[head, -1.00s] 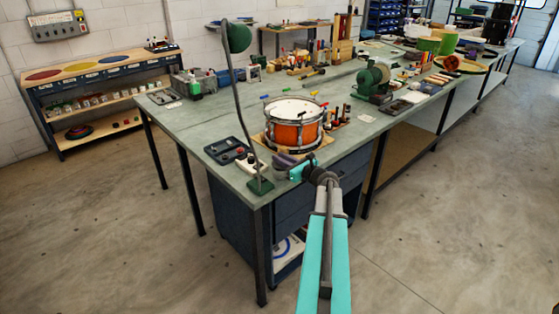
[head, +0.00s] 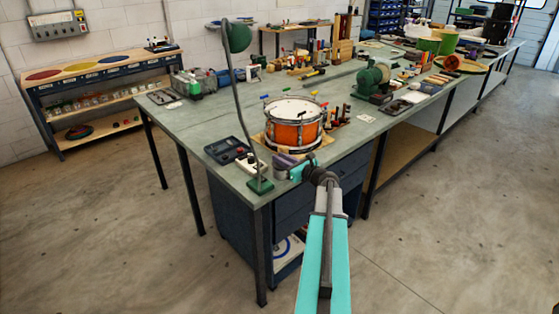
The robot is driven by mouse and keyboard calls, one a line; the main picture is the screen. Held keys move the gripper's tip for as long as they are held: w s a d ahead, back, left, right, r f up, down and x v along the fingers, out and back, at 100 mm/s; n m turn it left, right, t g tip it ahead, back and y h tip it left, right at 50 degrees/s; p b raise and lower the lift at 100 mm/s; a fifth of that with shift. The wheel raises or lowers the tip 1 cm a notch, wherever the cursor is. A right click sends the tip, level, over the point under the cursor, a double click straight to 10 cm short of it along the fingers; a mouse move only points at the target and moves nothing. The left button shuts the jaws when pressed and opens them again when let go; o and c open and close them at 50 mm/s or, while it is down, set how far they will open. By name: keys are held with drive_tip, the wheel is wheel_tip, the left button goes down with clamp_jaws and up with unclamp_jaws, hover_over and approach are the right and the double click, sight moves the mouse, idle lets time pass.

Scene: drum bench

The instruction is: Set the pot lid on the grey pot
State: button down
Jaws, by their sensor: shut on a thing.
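The small grey pot (head: 279,171) stands at the front edge of the bench, beside the green lamp base. A dark purplish-grey piece, which looks like the pot lid (head: 285,160), is at the top of the pot. My turquoise gripper (head: 297,170) reaches in from the right, at the pot's right side. It is shut on the lid, though its fingertips are small and partly hidden. I cannot tell whether the lid rests flat on the rim or is held just above it.
An orange drum (head: 293,124) stands on a wooden board right behind the pot. A green lamp (head: 259,186) with a tall bent stem stands close at the left. A dark tray (head: 226,150) and a white power strip (head: 250,163) lie further left.

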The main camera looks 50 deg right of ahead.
drive_tip(key=shift+f+b, duration=0.35)
drive_tip(key=shift+f, duration=0.2)
drive_tip(key=c, duration=1.9)
unclamp_jaws()
drive_tip(key=shift+s+a+r, duration=0.15)
drive_tip(key=shift+s+r, duration=0.05)
drive_tip(key=shift+s, duration=1.65)
drive_tip(key=shift+s+a+r, duration=0.1)
drive_tip(key=shift+s+r, duration=0.05)
drive_tip(key=shift+s, duration=1.65)
drive_tip(key=shift+s+a+r, duration=0.15)
drive_tip(key=shift+s+r, duration=0.05)
drive_tip(key=shift+s, duration=1.65)
